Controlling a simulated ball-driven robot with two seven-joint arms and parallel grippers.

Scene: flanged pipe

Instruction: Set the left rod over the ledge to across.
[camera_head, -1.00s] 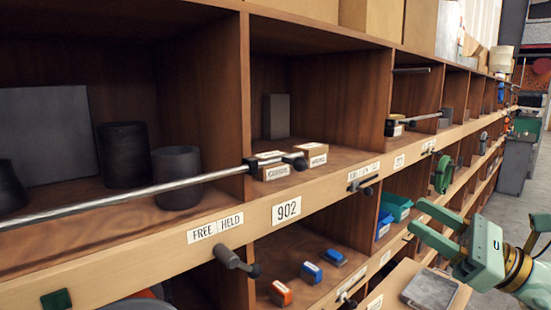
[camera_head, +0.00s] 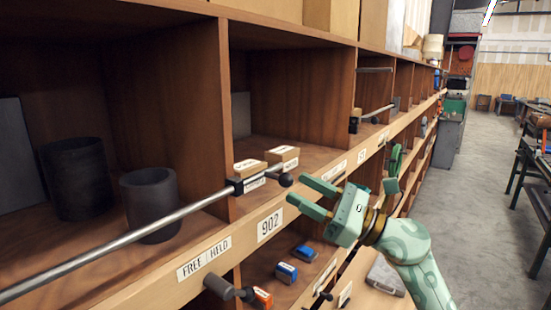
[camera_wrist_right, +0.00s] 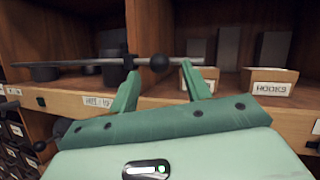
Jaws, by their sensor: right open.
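The left rod (camera_head: 130,235) is a long bright metal bar running along the shelf front above the ledge (camera_head: 215,240). My left gripper is out of view.
Small labelled boxes (camera_head: 283,155) sit behind the rod end. Dark cylinders (camera_head: 150,198) stand in the left cubby. A FREE/HELD label (camera_head: 203,258) and a 902 label (camera_head: 270,224) mark the ledge. Another rod (camera_head: 378,111) lies farther along. The aisle floor (camera_head: 470,210) is clear at right.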

